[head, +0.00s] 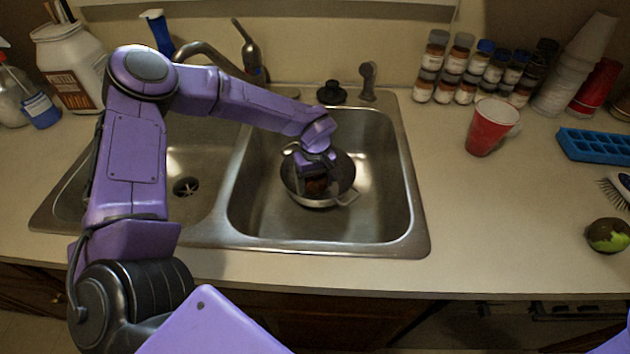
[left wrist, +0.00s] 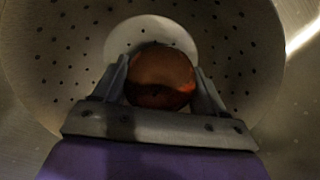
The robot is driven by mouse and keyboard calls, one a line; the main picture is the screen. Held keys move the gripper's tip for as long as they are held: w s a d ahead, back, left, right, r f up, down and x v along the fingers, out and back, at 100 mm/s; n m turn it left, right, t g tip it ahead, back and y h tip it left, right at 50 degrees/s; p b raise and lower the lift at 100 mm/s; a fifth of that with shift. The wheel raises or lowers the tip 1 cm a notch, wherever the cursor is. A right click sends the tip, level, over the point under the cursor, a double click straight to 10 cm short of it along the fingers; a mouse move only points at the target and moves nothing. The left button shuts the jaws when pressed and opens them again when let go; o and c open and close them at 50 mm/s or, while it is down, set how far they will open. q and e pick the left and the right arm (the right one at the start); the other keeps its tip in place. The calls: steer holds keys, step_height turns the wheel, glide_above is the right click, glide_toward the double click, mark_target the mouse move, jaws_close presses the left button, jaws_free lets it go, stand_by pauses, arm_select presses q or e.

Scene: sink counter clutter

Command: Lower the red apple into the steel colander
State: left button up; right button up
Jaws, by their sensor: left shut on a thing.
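The steel colander (head: 318,201) sits in the right basin of the sink. In the left wrist view its perforated inner wall (left wrist: 60,60) surrounds the gripper. My left gripper (left wrist: 160,85) is shut on the red apple (left wrist: 161,72), with one finger on each side of it. In the head view the gripper (head: 317,172) points down inside the colander's outline, and the apple (head: 317,186) shows dark below it. I cannot tell whether the apple touches the colander's bottom. My right gripper is not in view.
The left basin (head: 200,180) is empty around its drain. A faucet (head: 215,58) stands behind the sink. On the right counter are a tilted red cup (head: 484,128), several spice jars (head: 465,75), a blue ice tray (head: 595,146) and a green-brown fruit (head: 606,235).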

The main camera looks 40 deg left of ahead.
arm_select(q)
steer(key=o, duration=1.2)
step_height(320, 180, up, 11)
steer(key=shift+f, duration=0.2)
